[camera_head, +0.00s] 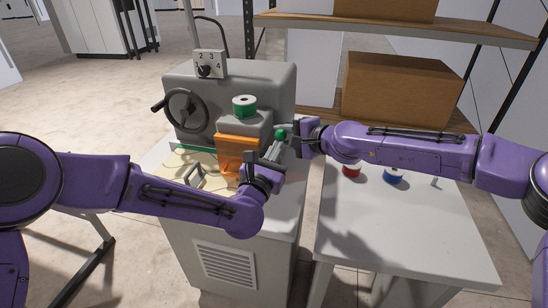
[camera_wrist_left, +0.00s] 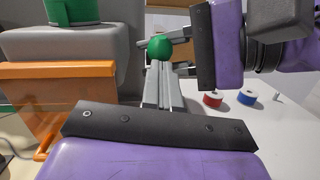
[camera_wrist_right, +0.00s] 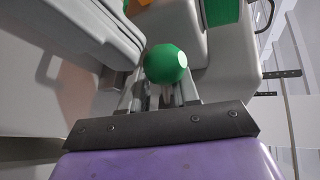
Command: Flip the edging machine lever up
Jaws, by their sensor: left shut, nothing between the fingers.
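The edging machine (camera_head: 240,82) is a grey block on a cabinet. Its lever ends in a green ball knob (camera_head: 281,134), at the machine's right front side. The knob also shows in the left wrist view (camera_wrist_left: 160,47) and the right wrist view (camera_wrist_right: 165,63). My right gripper (camera_head: 291,135) comes in from the right. Its fingers are apart, with the knob between or just at their tips; contact cannot be told. My left gripper (camera_head: 272,160) is shut and empty, its tips just below the knob. The lever's shaft is largely hidden by the grippers.
A side table (camera_head: 400,235) at the right holds a red spool (camera_head: 351,171) and a blue spool (camera_head: 394,176). A cardboard box (camera_head: 400,90) stands on the shelf behind.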

